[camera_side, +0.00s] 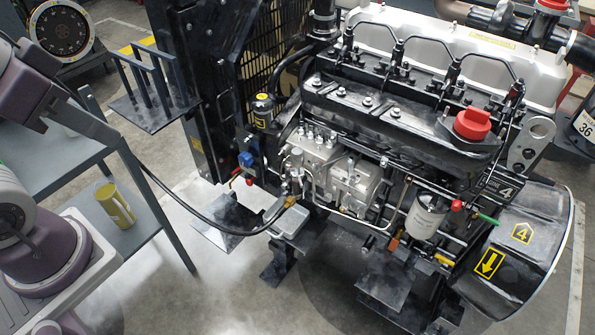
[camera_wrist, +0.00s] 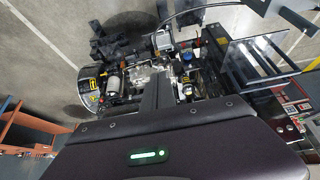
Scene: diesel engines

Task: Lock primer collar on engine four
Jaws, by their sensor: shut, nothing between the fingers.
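Engine four (camera_side: 350,140) stands in the middle of the side view, with a yellow 4 on its black end housing (camera_side: 515,245). The primer collar cannot be picked out for certain. Candidates are a blue knob (camera_side: 245,160) left of the metal fuel pump (camera_side: 315,150), and small fittings on the pump. The blue knob also shows in the wrist view (camera_wrist: 187,56). My gripper (camera_wrist: 158,83) is shut and empty in the wrist view, its dark fingers pointing toward the engine and covering part of it. Contact cannot be told. The side view does not show the fingers.
A black hose (camera_side: 200,222) loops from the engine to the left. Red-handled valves (camera_side: 243,178), a white filter (camera_side: 427,215) and a red cap (camera_side: 472,123) stick out from the engine.

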